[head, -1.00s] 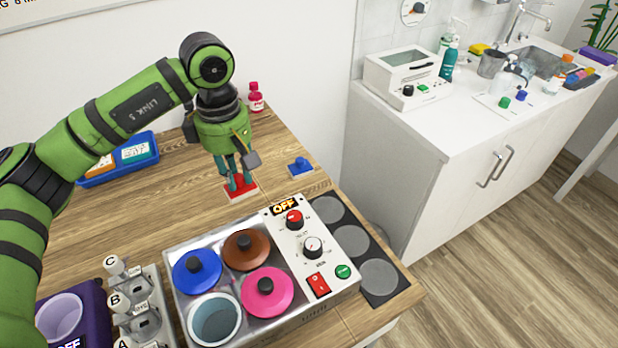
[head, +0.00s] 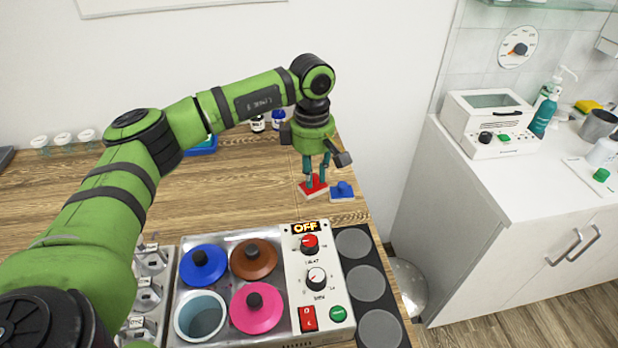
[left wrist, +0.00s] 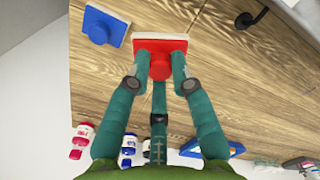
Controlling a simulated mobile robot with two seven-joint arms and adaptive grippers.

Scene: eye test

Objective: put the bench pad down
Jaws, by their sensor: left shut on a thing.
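The red pad (head: 312,190), a flat square with a light edge and a red knob, is under my left gripper (head: 316,172) in the head view. In the left wrist view the red pad (left wrist: 172,45) lies between the teal fingertips of my left gripper (left wrist: 159,72), which is shut on its knob. It is at or very near the wooden bench top; I cannot tell whether it touches. A blue pad (head: 343,193) with a blue knob lies flat just to its right; it also shows in the left wrist view (left wrist: 92,28). My right gripper is not in view.
A metal cooker unit (head: 318,258) marked OFF, with several lids, stands in front of the pads. A dark strip with grey discs (head: 366,283) lies right of it. Small bottles (head: 278,119) stand behind. Bare wood (head: 235,185) lies left of the pads.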

